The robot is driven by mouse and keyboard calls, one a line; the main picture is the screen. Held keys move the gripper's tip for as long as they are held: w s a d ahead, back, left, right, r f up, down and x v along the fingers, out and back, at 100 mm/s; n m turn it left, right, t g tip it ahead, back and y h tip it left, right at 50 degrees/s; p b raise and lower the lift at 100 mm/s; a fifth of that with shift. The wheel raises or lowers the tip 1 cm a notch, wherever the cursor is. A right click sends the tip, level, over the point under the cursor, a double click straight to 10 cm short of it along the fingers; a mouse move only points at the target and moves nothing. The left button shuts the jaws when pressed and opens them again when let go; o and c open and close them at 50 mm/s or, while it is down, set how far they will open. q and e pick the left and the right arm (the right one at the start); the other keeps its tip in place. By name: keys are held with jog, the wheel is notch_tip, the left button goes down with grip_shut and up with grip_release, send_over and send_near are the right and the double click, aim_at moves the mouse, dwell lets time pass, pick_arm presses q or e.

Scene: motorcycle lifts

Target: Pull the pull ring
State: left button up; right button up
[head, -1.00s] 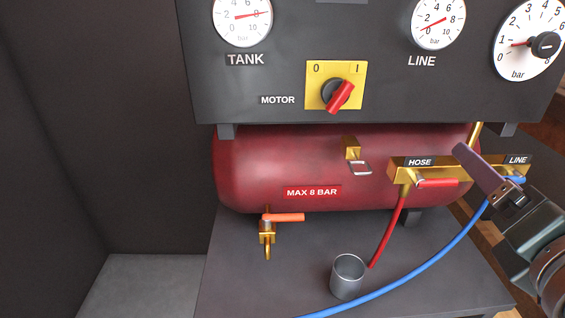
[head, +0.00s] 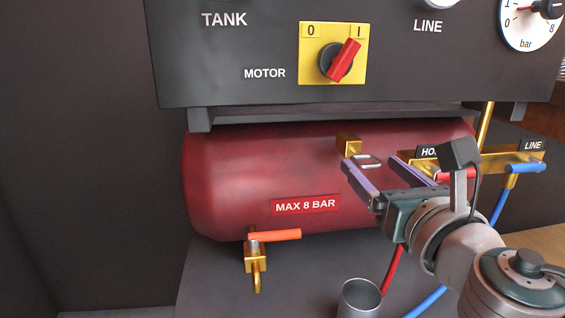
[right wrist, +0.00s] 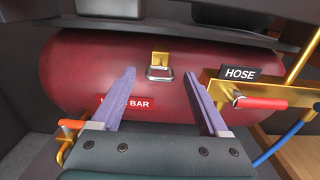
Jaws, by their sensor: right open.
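The pull ring (head: 371,161) is a small metal loop on a brass block (head: 349,144) on the red tank (head: 240,180). It also shows in the right wrist view (right wrist: 160,74), ahead of the fingertips and between their lines. My right gripper (head: 373,172) is open, its two purple fingers pointing at the ring from the front. In the right wrist view its fingertips (right wrist: 159,72) stand apart, with nothing between them but the view of the tank and ring. I cannot tell how far the tips are from the ring. My left gripper is not in view.
A control panel (head: 260,70) with a red motor switch (head: 343,60) overhangs the tank. To the right is a brass manifold (head: 500,164) with red and blue valve levers and hoses. An orange drain lever (head: 275,235) is at lower left. A metal cup (head: 359,299) stands below.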

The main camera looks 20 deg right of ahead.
jog(key=shift+x, duration=0.85)
jog(key=shift+c, duration=0.4)
grip_shut()
dwell(0.4)
